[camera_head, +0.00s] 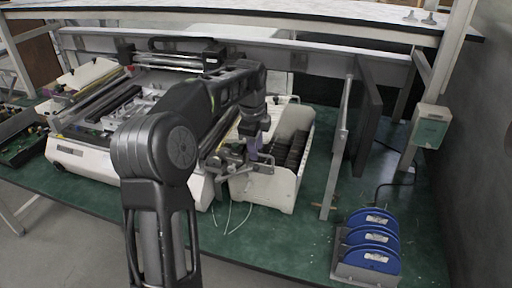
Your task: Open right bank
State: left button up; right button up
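A white pick-and-place machine (82,160) stands on the green bench. At its right side is a white unit with a row of dark slots (290,150), which looks like the right bank. My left gripper (252,160) is at the front left of this unit, close to its front wall (275,190). My arm hides part of the machine and the unit's left side. The fingertips are small and crowded by metal parts, so I cannot tell whether they touch the unit or are open. My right gripper is not in view.
A grey stand with several blue reels (375,240) sits at the bench's front right. An upright metal post (340,150) and a dark panel (367,120) stand right of the unit. Thin white wires (232,218) lie before it. Green bench (300,235) is clear at front centre.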

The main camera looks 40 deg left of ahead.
pick_arm(q)
jog(key=shift+f, duration=0.35)
grip_shut()
dwell(1.2)
